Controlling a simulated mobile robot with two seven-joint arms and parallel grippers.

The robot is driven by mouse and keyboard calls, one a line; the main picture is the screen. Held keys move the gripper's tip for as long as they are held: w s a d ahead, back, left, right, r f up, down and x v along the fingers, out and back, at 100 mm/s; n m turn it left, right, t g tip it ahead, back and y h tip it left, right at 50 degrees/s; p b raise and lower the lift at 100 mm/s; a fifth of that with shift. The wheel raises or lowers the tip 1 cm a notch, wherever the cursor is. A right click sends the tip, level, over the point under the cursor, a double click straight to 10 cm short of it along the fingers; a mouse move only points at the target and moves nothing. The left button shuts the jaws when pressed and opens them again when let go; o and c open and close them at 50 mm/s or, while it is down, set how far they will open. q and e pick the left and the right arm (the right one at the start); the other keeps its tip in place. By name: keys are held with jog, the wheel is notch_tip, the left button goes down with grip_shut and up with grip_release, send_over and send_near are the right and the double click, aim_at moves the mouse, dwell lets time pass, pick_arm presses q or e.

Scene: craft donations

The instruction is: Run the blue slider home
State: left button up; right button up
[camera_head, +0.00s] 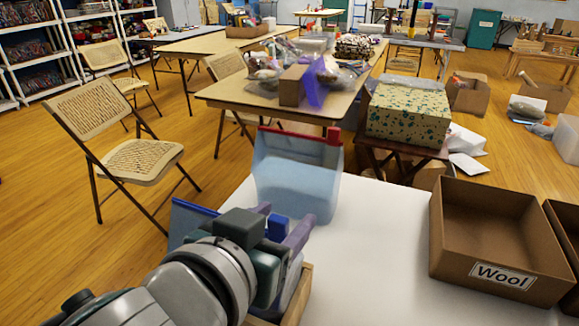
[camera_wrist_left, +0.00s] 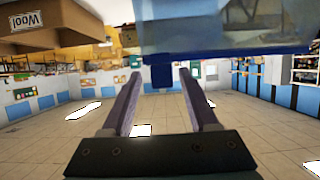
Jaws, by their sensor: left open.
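The blue slider (camera_head: 278,228) is a small block between the fingertips of my left gripper (camera_head: 284,216). In the left wrist view the slider (camera_wrist_left: 162,77) sits on the blue track (camera_wrist_left: 225,50) of a clear bag (camera_wrist_left: 215,25), between the open purple fingers (camera_wrist_left: 160,74). Gaps show on both sides of it, and the fingers are not closed on it. In the head view, part of the blue-edged bag (camera_head: 190,216) shows left of the gripper; my arm hides much of it. My right gripper is not in view.
A second clear bag (camera_head: 296,180) with a red track and red slider (camera_head: 333,135) stands just beyond the gripper. A cardboard box labelled Wool (camera_head: 437,225) stands at the right of the white table (camera_head: 385,270). The table between is clear.

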pick_arm(q)
jog(key=p+v, duration=0.1)
jog(key=v, duration=0.9)
jog(key=shift+p, duration=0.3)
